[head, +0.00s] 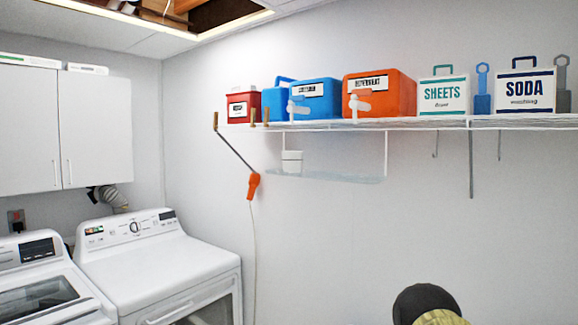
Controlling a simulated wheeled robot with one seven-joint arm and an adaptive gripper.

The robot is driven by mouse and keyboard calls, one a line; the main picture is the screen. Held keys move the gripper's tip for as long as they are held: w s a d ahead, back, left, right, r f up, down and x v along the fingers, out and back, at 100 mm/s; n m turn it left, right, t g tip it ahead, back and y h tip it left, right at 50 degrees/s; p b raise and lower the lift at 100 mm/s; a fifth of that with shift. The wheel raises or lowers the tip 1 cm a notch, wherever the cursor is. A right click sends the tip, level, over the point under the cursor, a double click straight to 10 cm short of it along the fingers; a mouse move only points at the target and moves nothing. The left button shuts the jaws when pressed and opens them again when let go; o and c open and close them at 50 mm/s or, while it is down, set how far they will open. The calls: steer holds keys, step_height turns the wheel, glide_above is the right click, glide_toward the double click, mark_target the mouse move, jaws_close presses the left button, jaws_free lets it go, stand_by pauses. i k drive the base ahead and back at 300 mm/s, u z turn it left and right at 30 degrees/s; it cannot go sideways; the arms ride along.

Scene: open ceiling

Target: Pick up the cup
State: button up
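A small white cup (292,162) with a wider rim stands upright on a low translucent shelf (330,177) under the long wire shelf. Only the head view is given. A dark rounded shape with a tan part shows at the bottom edge, right of the middle; it looks like part of my arm, but I cannot be sure. My gripper's fingers do not show. Nothing is seen touching the cup.
The wire shelf (420,123) above the cup holds a red box, blue and orange dispensers, and boxes marked SHEETS and SODA. Hooks hang below it. An orange handle (253,186) with a cord hangs left of the cup. White laundry machines (155,262) stand at lower left.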

mark_target(292, 162)
steer(key=k, duration=0.5)
steer(key=z, duration=1.55)
steer(key=i, duration=1.45)
steer(key=u, duration=2.55)
